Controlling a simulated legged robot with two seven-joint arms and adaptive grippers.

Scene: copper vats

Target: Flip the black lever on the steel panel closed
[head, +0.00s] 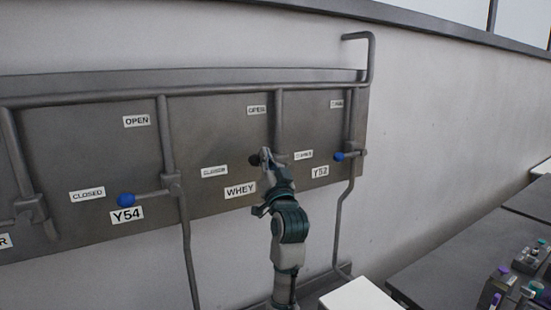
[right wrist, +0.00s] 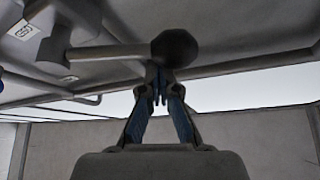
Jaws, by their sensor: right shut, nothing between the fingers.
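In the right wrist view the black knob (right wrist: 175,48) sits at the end of a steel rod (right wrist: 110,52) that runs to a valve body at the left. My right gripper (head: 266,154) is at the knob, partly covering the lever in the head view. Its fingers (right wrist: 159,80) are shut and empty, just by the knob; I cannot tell whether they touch it. My left gripper is not in view.
Blue-knobbed levers stand at Y54 (head: 126,200) and Y52 (head: 339,156), both lying about level. Steel pipes (head: 170,135) run down the panel. A white box (head: 360,296) and a dark table (head: 450,260) with small items are at the lower right.

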